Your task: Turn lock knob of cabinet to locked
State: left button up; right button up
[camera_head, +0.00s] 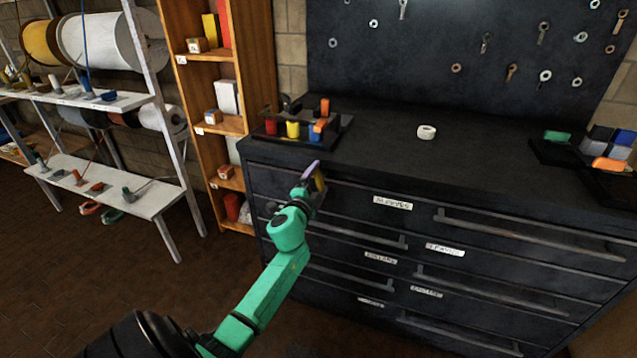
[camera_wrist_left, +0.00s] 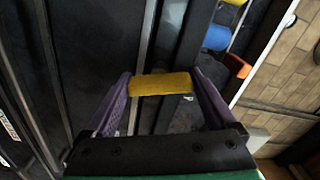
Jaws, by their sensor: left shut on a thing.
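The cabinet (camera_head: 400,178) is a black chest of drawers with labelled fronts and long bar handles. The lock knob (camera_wrist_left: 160,84) shows as a yellow bar in the left wrist view, lying across between two purple fingers. My left gripper (camera_head: 314,176) is shut on the knob, one finger at each end in the left wrist view. The knob's base and any lock marks are hidden or too small to read. My right gripper is not in view.
A dark tray (camera_head: 336,132) with coloured pieces stands on the cabinet top above my left gripper. A white ring (camera_head: 427,132) lies mid-top, and coloured blocks (camera_head: 610,140) are at the right. A wooden shelf (camera_head: 262,70) stands to the left. Drawer handles (camera_head: 530,238) stick out.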

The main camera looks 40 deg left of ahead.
pick_arm(q)
jog(key=shift+f+m, duration=0.1)
jog(key=shift+m, duration=1.6)
jog(key=o, duration=1.1)
jog(key=shift+c, duration=0.2)
jog(key=shift+s, duration=0.1)
jog(key=b+v, duration=0.1)
jog(key=v, duration=1.3)
jog(key=shift+s, duration=0.2)
jog(key=shift+d, duration=0.1)
